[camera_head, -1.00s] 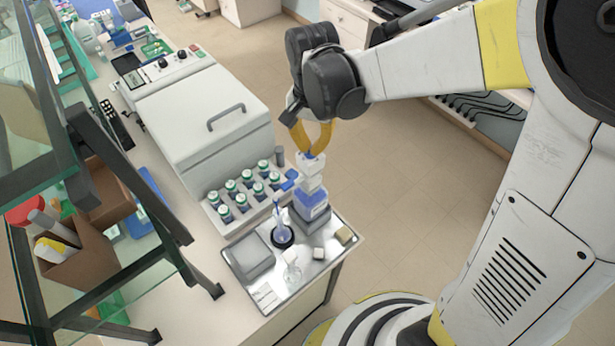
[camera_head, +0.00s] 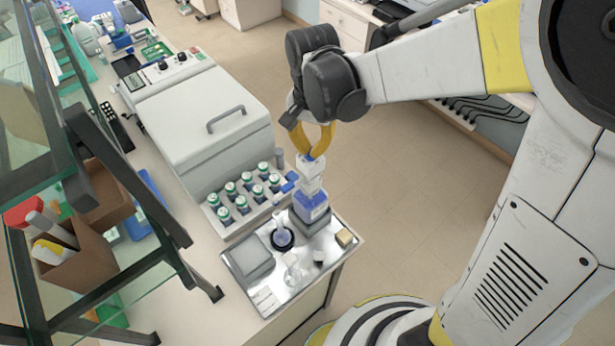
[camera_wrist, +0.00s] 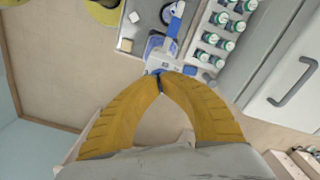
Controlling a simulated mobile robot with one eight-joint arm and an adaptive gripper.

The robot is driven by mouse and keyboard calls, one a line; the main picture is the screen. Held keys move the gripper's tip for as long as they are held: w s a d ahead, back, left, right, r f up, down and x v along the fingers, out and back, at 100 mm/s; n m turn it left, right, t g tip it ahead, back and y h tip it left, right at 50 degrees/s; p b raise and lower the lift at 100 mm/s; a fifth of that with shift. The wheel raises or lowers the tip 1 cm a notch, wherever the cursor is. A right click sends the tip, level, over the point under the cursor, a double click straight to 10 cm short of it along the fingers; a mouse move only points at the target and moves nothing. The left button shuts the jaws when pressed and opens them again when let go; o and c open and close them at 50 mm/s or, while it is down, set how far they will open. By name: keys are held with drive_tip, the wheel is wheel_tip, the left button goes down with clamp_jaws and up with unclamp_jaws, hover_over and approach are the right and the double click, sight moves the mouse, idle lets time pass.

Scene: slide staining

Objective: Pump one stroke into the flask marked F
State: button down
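The dispenser bottle (camera_head: 312,205) with blue liquid stands upright on a grey block on the metal tray (camera_head: 262,300). Its white pump head (camera_head: 309,168) is on top and also shows in the wrist view (camera_wrist: 158,65). My gripper (camera_head: 314,154) has its yellow fingers pointing down, tips together at the top of the pump head. In the wrist view the fingertips (camera_wrist: 160,80) meet in front of the pump. A small flask (camera_head: 282,232) with bluish content stands in a dark ring, left of the bottle. A clear flask (camera_head: 292,276) stands nearer. No letter is readable on either.
A rack of green-capped bottles (camera_head: 247,188) stands behind the tray, beside a large white machine (camera_head: 205,115). A grey box (camera_head: 249,257), a beige block (camera_head: 345,238) and a small dark-and-white piece (camera_head: 319,257) share the tray. Open floor lies to the right.

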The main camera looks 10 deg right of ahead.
drive_tip(key=shift+r+p, duration=2.35)
drive_tip(key=shift+r, duration=1.15)
wheel_tip(320, 180, up, 5)
drive_tip(key=p, duration=0.3)
drive_tip(key=shift+f, duration=0.15)
drive_tip(key=s+d+f+n+t+b, duration=0.1)
drive_tip(key=s+d+f+t+b, duration=0.1)
drive_tip(key=f+b, duration=0.7)
drive_tip(key=s+d+f+n+t+b, duration=0.2)
drive_tip(key=s+d+f+b, duration=0.3)
drive_tip(key=b, duration=0.8)
drive_tip(key=s+d+f+n+t+b, duration=0.2)
drive_tip(key=d+f+b, duration=0.4)
drive_tip(key=f+b, duration=0.5)
drive_tip(key=shift+s+d+f+t, duration=0.25)
drive_tip(key=shift+s+f+t, duration=0.35)
drive_tip(key=shift+s+f, duration=0.3)
